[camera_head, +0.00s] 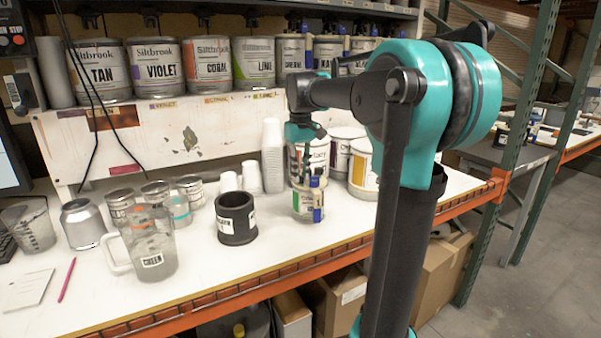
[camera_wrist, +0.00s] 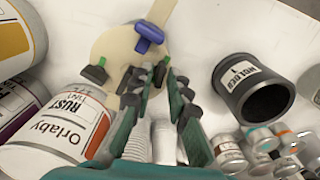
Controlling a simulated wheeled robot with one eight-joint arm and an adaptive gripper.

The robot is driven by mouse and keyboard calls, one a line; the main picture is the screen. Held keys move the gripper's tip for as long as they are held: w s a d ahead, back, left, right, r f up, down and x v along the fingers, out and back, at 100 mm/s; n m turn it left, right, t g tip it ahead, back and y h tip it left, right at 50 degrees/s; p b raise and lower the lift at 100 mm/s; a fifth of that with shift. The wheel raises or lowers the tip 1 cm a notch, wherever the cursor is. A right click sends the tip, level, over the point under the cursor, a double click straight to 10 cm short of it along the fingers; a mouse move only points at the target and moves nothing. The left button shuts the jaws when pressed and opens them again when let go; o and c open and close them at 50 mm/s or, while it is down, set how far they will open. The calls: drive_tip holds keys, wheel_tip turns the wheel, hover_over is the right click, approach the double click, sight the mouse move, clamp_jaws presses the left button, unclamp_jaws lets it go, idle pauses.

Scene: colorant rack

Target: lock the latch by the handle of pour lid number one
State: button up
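A small can (camera_head: 309,205) with a green and white label stands near the bench's front edge. It wears a cream pour lid (camera_head: 309,182) with a blue handle (camera_head: 318,196). In the wrist view the lid (camera_wrist: 118,42) lies ahead of my fingers, with the blue handle (camera_wrist: 148,34) on top and a small black and green part (camera_wrist: 96,72) at its near left edge. My gripper (camera_head: 305,160) points down just above the lid. In the wrist view its fingers (camera_wrist: 160,76) are a little apart and seem empty. I cannot tell whether they touch the lid, or read its number.
A large Orlaby can (camera_head: 322,150) stands close behind the small can. A black holder (camera_head: 236,218) is left of it, and white cup stacks (camera_head: 272,155) are behind. A clear jug (camera_head: 152,245) stands further left. Free bench lies in front.

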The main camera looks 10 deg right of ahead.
clamp_jaws()
drive_tip(key=shift+m, duration=1.1)
unclamp_jaws()
drive_tip(key=shift+r, duration=0.15)
